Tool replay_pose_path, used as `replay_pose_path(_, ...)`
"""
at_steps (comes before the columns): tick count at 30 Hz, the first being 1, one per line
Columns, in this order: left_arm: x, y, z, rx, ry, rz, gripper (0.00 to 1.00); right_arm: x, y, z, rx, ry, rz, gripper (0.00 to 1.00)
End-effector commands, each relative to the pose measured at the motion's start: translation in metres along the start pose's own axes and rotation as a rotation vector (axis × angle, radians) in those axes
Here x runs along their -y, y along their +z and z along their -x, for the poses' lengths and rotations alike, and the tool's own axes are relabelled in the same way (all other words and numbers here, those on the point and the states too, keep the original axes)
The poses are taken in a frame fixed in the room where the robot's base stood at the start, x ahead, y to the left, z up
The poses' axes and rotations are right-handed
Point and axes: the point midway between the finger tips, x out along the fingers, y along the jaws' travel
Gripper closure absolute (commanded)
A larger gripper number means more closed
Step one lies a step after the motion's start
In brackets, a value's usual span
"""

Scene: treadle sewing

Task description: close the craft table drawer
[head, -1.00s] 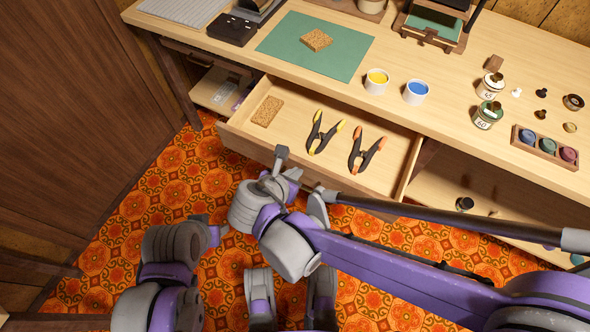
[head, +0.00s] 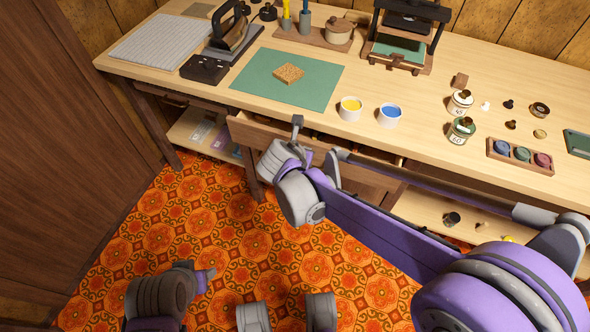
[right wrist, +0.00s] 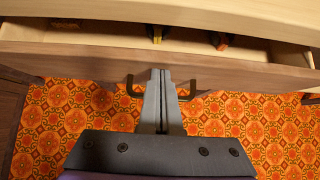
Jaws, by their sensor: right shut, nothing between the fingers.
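The craft table drawer (head: 249,132) is open by a narrow gap under the tabletop. In the right wrist view its front board (right wrist: 80,62) runs across the picture, with a strip of the inside visible behind it. My right gripper (head: 297,122) is shut and empty, its tips at the middle of the drawer front. In the right wrist view the gripper (right wrist: 161,72) lies between the two visible ends of the dark drawer handle (right wrist: 188,92); exact contact is hard to tell. My left gripper (head: 206,277) is low at the left, away from the drawer; its jaws are unclear.
A yellow-tipped clamp (right wrist: 157,35), an orange-tipped clamp (right wrist: 220,41) and a cork-coloured block (right wrist: 65,25) lie inside the drawer. The craft table (head: 430,165) carries a green mat (head: 320,88), paint cups and jars. Open patterned floor (head: 200,225) lies in front.

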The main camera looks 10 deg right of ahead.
Motion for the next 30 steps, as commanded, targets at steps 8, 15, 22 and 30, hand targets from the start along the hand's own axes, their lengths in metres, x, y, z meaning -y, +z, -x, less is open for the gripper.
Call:
replay_pose_path(8,0.0,0.001,-0.003,0.001,0.0,0.0,0.5,0.0,0.028,-0.028,0.0,-0.001,-0.001,1.0)
replay_pose_path(15,0.0,0.001,-0.003,0.001,0.0,0.0,0.5,0.0,0.036,-0.036,0.001,0.0,0.001,1.0)
replay_pose_path(22,0.0,0.001,-0.003,0.001,0.0,0.0,0.5,0.0,0.036,-0.036,0.0,0.001,0.001,1.0)
replay_pose_path(30,0.0,0.001,-0.002,0.001,0.0,0.0,0.5,-0.001,0.034,-0.034,0.0,0.0,0.001,1.0)
